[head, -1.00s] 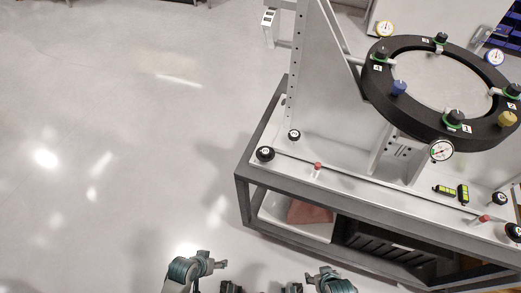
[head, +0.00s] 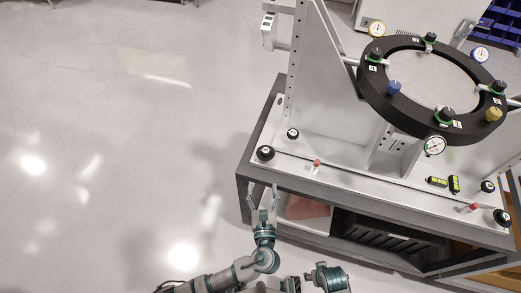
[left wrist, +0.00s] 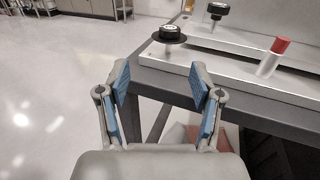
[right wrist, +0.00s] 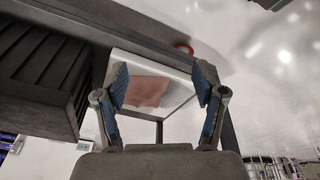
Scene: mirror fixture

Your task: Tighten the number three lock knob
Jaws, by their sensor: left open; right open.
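The ring (head: 372,97) carries several black knobs with green bases, including a front one (head: 445,117) and a left one (head: 378,52). Their number labels are too small to read surely. More black knobs with white-marked caps stand on the bench: a front-left one (head: 265,153), one behind it (head: 293,133), and a front-right one (head: 502,217). My left gripper (head: 262,190) is open and empty, just in front of the bench's front-left corner; in the left wrist view the front-left knob (left wrist: 168,34) is ahead, beyond the fingertips. My right gripper (right wrist: 160,82) is open and empty, facing the under-bench area.
The bench's dark frame edge (head: 350,199) lies close to my left gripper. Red-topped posts (head: 316,163) and yellow-black blocks (head: 437,181) stand on the bench. A white bin with reddish cloth (right wrist: 148,91) and a dark crate (right wrist: 40,75) are below. Floor at left is clear.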

